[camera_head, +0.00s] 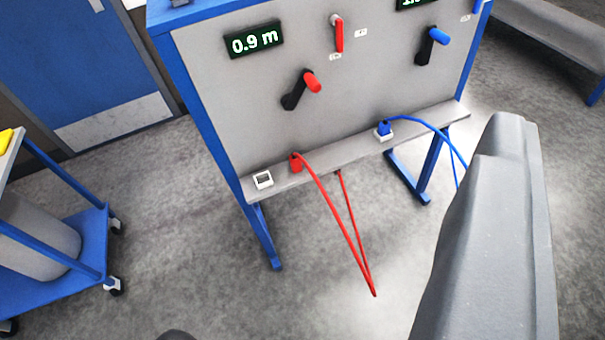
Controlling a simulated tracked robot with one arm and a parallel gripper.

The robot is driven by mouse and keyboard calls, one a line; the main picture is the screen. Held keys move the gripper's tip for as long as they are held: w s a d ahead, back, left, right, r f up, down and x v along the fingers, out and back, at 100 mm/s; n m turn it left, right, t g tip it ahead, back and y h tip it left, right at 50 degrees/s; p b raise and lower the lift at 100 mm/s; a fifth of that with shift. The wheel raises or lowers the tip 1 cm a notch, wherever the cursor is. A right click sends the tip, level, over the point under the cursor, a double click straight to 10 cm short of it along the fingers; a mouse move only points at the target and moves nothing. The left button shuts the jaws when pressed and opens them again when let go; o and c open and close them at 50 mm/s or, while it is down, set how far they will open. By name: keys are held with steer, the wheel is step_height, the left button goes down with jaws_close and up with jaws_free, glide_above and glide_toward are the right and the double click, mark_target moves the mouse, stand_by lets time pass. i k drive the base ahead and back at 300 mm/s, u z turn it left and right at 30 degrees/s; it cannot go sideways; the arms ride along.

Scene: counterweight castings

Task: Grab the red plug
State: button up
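The red plug (296,163) stands on the narrow grey ledge (340,152) along the foot of the panel, left of the picture's middle. A red cable (335,225) runs from it, hangs in a loop in front of the ledge and comes back up under it. A white socket (263,180) with a dark opening sits on the ledge just left of the red plug, apart from it. A large grey part of mine (490,230) fills the lower right, well away from the plug. My fingertips cannot be made out, and nothing touches the plug.
The grey panel (220,110) in a blue frame carries a red-handled lever (312,82), a blue-handled lever (438,36) and a "0.9 m" display (254,39). A blue plug (384,127) sits on a white socket. A blue cart (85,245) stands left. Floor before the panel is clear.

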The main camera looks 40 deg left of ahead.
mark_target(296, 164)
steer(key=u, duration=0.15)
steer(key=i, duration=0.95)
steer(key=z, duration=0.1)
